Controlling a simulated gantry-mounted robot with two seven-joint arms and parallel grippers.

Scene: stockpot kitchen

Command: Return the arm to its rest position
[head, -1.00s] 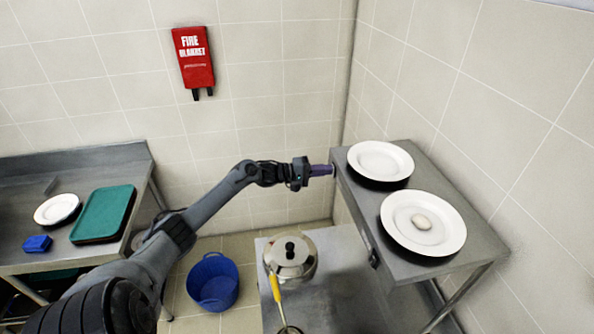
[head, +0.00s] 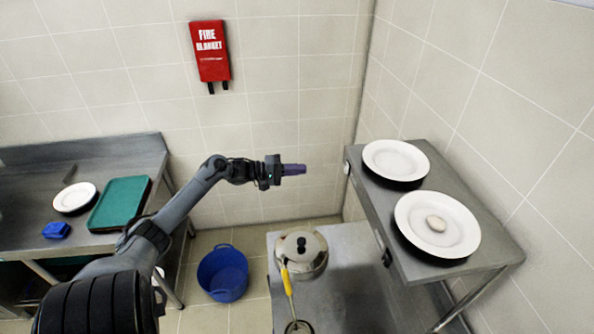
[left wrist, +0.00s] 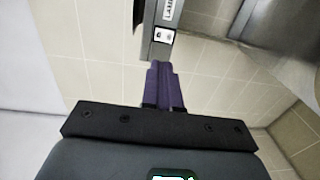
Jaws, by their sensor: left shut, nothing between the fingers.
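My left arm reaches in from the lower left in the head view. Its gripper (head: 294,169) has purple fingers, is shut and empty, and hangs in the air left of the steel shelf (head: 375,208). A clear gap lies between the fingertips and the shelf edge. In the left wrist view the closed fingers (left wrist: 163,86) point toward a grey metal part with a small white switch-like plate (left wrist: 163,35), and I cannot tell the gap there. My right gripper is not in view.
A lidded steel pot (head: 312,262) and a yellow-handled utensil (head: 287,281) are below. A blue bucket (head: 223,275) is on the floor. A counter (head: 130,155) with a green tray (head: 119,204) stands left.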

